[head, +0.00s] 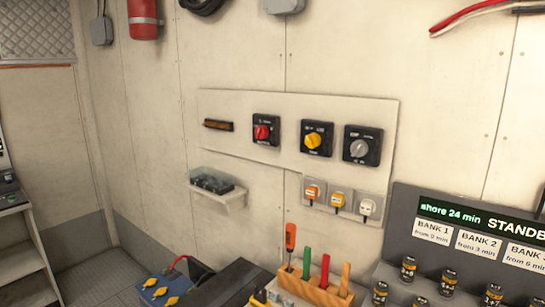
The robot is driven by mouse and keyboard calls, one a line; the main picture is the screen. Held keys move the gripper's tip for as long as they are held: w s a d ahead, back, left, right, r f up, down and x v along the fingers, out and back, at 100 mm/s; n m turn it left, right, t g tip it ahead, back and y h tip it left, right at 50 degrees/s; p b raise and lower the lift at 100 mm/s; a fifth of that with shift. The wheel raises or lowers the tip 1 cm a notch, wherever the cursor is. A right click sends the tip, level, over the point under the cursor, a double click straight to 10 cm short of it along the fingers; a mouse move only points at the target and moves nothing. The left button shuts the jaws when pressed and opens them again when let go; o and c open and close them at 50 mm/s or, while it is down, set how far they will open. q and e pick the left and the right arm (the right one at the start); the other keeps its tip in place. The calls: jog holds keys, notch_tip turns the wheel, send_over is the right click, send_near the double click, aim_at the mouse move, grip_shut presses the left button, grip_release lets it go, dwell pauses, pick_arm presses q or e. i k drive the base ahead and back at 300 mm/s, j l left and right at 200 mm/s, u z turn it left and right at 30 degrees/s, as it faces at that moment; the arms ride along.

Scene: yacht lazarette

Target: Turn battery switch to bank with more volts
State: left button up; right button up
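A pale panel (228,105) on the wall carries three black square rotary switches in a row. The left one has a red knob (262,132), the middle one a yellow knob (314,140), the right one a grey knob (359,149). Their small lettering is too blurred to read, so I cannot tell which is the battery switch or where each knob points. A small dark-framed amber strip (218,125) sits left of the red switch, with no readable figures. No voltage reading is legible. Neither of my grippers shows.
Three sockets with orange, yellow and white plugs (340,201) sit below the switches. A small shelf (229,201) juts from the wall. At lower right, a dark display stand (400,213) reads "shore 24 min", above several cylinders. Tools stand in a rack (300,288).

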aim_at(261, 132)
jog(key=z, duration=2.4)
jog(key=k+j+u, duration=0.1)
jog(key=j+u, duration=0.2)
jog(key=u, duration=0.15)
jog(key=k+j+u, duration=0.1)
jog(key=j+u, duration=0.55)
jog(key=u, duration=0.25)
